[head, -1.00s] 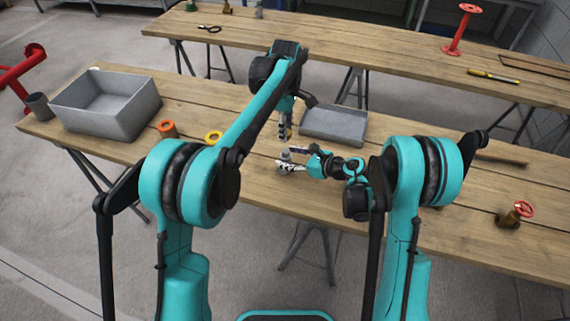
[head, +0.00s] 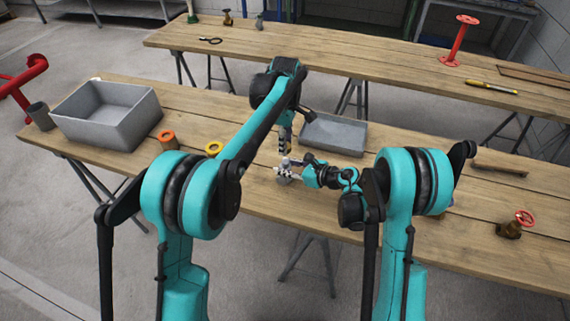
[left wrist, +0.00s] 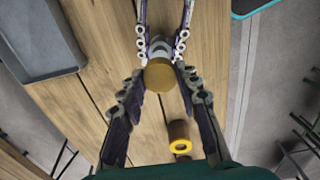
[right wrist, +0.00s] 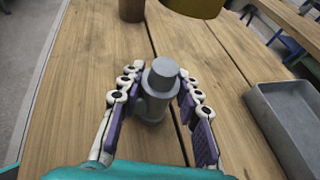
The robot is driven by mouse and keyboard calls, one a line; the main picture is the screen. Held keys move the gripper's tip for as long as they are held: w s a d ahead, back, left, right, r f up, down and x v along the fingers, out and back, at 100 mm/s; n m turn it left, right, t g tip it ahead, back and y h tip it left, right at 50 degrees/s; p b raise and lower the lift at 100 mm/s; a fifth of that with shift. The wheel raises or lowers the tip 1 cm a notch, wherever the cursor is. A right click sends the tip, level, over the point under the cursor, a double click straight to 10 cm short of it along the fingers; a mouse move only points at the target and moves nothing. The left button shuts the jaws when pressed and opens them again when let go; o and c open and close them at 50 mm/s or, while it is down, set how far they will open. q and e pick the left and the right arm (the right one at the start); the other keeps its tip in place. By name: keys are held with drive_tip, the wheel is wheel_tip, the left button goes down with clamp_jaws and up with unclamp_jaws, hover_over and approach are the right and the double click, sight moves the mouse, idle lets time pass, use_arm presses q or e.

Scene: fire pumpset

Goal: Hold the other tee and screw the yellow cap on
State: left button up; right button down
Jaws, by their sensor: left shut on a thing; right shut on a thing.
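The grey tee (right wrist: 155,90) stands upright on the bench between the fingers of my right gripper (right wrist: 155,103), which is shut on it. It also shows small in the head view (head: 285,164). The yellow cap (left wrist: 158,75) is in my left gripper (left wrist: 160,82), seen from above as a brass-yellow disc. In the left wrist view the cap covers much of the tee (left wrist: 159,47). The cap's lower edge (right wrist: 195,6) shows at the top of the right wrist view, above and beyond the tee. Its thread is hidden.
A yellow-ringed brown fitting (head: 214,149) and an orange-ringed one (head: 167,139) stand to the left. A shallow grey tray (head: 333,132) lies behind the grippers; a deep grey bin (head: 105,112) is at left. A red-wheeled valve (head: 515,224) is at right.

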sight(285, 161)
use_arm(q)
drive_tip(key=shift+f, duration=1.9)
drive_tip(key=shift+f, duration=0.9)
drive_tip(key=shift+f, duration=0.55)
drive_tip(key=m, duration=0.3)
drive_tip(key=o, duration=1)
drive_tip(key=shift+o, duration=0.2)
